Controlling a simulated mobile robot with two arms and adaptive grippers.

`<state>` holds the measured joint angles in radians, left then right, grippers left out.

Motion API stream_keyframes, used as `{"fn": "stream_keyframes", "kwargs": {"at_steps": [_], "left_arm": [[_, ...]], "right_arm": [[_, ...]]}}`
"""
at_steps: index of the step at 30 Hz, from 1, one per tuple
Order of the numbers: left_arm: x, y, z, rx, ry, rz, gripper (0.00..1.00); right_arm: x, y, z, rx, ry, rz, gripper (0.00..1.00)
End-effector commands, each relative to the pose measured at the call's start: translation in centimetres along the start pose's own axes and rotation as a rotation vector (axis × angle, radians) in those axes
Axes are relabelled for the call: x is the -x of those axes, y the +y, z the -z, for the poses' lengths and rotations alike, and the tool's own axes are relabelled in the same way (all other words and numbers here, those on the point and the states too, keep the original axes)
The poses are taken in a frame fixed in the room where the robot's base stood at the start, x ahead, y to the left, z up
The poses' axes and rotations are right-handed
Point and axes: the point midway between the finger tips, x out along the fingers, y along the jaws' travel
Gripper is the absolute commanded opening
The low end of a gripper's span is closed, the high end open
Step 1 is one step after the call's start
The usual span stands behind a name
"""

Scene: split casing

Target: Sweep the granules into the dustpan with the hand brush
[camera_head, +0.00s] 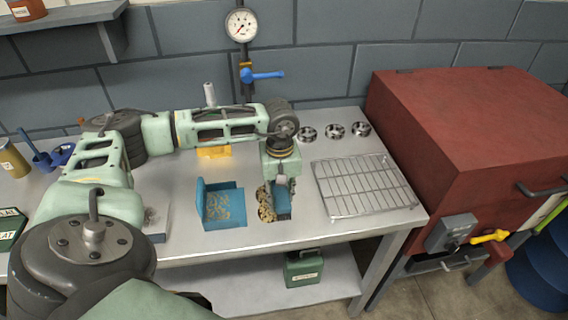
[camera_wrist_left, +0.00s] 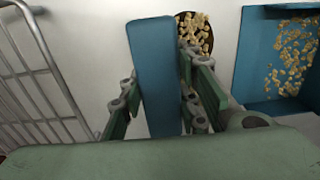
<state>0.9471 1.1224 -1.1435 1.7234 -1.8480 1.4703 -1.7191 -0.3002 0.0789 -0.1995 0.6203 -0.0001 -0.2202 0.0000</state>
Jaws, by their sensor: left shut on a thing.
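The blue hand brush (camera_head: 283,203) is held in my left gripper (camera_head: 281,184), which is shut on it above the table. In the left wrist view the brush (camera_wrist_left: 158,65) is a long blue bar between the fingers. The blue dustpan (camera_head: 226,222) lies on the table left of the brush, with tan granules (camera_head: 215,208) in it; it also shows in the left wrist view (camera_wrist_left: 252,70). More granules (camera_head: 266,206) lie on a dark brown patch beside the brush, between it and the dustpan; the brush partly hides them. My right gripper is out of view.
A wire rack (camera_head: 365,187) lies to the right of the brush, with several metal rings (camera_head: 334,131) behind it. A yellow object (camera_head: 214,152) sits behind the dustpan, under my arm. A red cabinet (camera_head: 470,130) stands at the right. Clear table lies behind the brush.

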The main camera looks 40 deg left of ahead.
Motion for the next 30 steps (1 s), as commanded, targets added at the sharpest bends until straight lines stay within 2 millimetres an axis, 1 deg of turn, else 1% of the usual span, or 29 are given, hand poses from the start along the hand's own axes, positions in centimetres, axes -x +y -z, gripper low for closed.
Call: {"fn": "stream_keyframes", "kwargs": {"at_steps": [1, 8, 16, 23, 30], "left_arm": [[-0.1, -0.3, 0.0, 0.001, -0.002, 0.004, 0.09], [-0.1, -0.7, 0.0, 0.001, -0.002, 0.002, 0.09], [0.0, -1.7, 0.0, 0.001, -0.001, 0.001, 0.09], [0.0, -2.1, 0.0, 0.0, -0.001, 0.0, 0.09], [-0.2, -3.0, 0.0, 0.0, 0.0, 0.0, 0.09]], "right_arm": [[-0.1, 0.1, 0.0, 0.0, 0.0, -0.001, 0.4], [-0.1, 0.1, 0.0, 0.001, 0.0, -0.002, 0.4], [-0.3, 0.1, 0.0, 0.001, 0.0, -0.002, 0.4], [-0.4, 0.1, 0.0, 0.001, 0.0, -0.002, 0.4], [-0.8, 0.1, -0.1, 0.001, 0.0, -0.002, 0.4]]}}
